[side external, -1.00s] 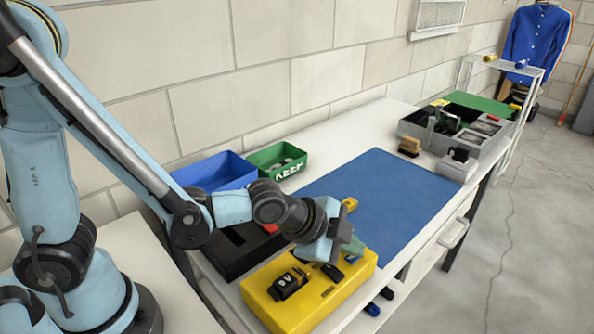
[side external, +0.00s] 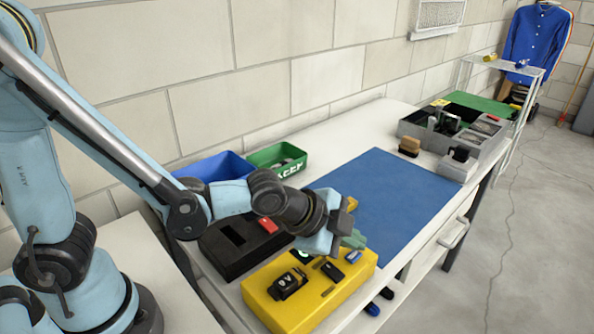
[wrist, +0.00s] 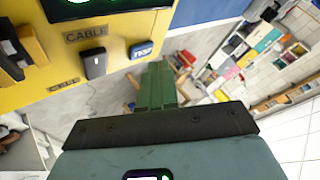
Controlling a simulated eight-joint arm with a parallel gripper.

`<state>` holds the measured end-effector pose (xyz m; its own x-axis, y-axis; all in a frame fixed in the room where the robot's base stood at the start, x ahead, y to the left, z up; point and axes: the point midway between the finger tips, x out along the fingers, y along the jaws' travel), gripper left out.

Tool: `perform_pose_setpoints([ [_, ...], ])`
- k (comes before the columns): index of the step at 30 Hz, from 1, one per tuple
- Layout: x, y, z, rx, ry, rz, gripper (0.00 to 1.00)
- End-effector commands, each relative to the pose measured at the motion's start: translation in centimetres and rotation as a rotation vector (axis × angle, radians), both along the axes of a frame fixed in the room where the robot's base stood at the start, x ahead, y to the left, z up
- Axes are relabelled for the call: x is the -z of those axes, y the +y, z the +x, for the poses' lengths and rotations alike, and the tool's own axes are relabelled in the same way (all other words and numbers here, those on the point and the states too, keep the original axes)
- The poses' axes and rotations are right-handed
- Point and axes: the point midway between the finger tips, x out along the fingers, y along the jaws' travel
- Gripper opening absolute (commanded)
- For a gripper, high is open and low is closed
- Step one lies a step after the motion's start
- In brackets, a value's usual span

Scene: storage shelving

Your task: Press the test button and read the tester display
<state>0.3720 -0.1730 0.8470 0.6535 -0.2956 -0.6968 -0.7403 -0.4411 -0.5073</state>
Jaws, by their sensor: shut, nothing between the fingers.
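The yellow tester (side external: 312,303) lies at the bench's near edge. A black block marked like "9V" (side external: 287,284) sits on its left part. The blue TEST button (wrist: 141,49) is at its right in the wrist view and also shows in the side view (side external: 353,257). The tester's dark display (wrist: 85,6) has green lit marks, cut off by the frame top, so I cannot read it. In the side view its green glow (side external: 303,254) is partly hidden by my wrist. My gripper (side external: 356,239) is shut and empty, its green fingertips (wrist: 157,72) just above and apart from the button.
A black box (side external: 235,250) with a red part stands behind the tester. Blue (side external: 214,168) and green (side external: 277,161) bins stand by the wall. The blue mat (side external: 400,190) is mostly clear. A grey divided tray (side external: 470,155) is at the far end.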

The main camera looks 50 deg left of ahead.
Motion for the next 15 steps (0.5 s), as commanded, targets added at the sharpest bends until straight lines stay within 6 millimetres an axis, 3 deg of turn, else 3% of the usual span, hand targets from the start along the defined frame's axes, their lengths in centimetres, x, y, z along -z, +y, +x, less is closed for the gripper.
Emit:
perform_pose_setpoints([
  [15, -3.8, 0.0, 0.0, 0.0, 0.0, 0.0, 0.0],
])
